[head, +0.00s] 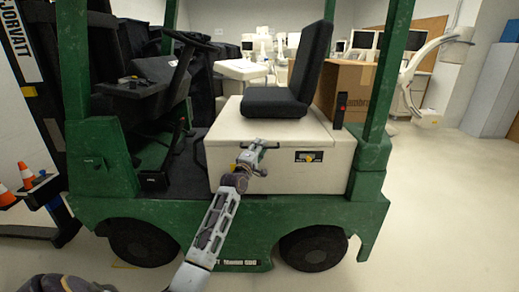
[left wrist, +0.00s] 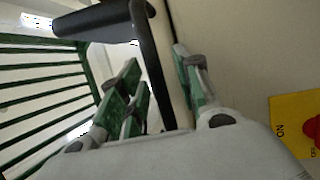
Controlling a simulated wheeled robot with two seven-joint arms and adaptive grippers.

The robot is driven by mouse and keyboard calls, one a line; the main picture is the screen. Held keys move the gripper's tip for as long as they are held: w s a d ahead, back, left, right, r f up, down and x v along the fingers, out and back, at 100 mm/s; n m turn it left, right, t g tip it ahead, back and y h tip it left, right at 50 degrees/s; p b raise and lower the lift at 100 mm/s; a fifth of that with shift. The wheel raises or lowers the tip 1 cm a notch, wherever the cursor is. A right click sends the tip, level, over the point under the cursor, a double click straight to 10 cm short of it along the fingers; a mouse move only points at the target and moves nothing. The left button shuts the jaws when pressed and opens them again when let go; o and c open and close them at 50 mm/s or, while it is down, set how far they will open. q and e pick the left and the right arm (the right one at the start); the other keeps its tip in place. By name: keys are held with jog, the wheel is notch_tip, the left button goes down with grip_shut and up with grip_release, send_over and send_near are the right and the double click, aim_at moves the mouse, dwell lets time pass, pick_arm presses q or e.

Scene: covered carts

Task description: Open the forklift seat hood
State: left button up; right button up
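The forklift seat hood (head: 225,155) is a cream box under the black seat (head: 290,92) in the head view. Its lid looks down. A black handle (head: 268,145) sticks out near the top of its side. My left gripper (head: 256,150) is at this handle. In the left wrist view, the black handle (left wrist: 95,18) has a dark bar running down between the two green-and-grey fingers of my left gripper (left wrist: 157,65). The fingers stand apart, with gaps beside the bar; contact is not clear. My right gripper is not in view.
The green forklift frame (head: 380,75) has posts on both sides of the seat. The steering wheel (head: 192,40) is at left. A yellow panel with a red switch (left wrist: 310,130) is right of the fingers. A cardboard box (head: 350,90) stands behind. The floor at right (head: 450,200) is clear.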

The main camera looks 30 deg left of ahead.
pick_arm(q)
jog(key=shift+c, duration=0.2)
grip_shut()
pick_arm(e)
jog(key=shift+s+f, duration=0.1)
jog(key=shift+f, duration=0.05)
pick_arm(q)
jog(key=shift+r, duration=0.2)
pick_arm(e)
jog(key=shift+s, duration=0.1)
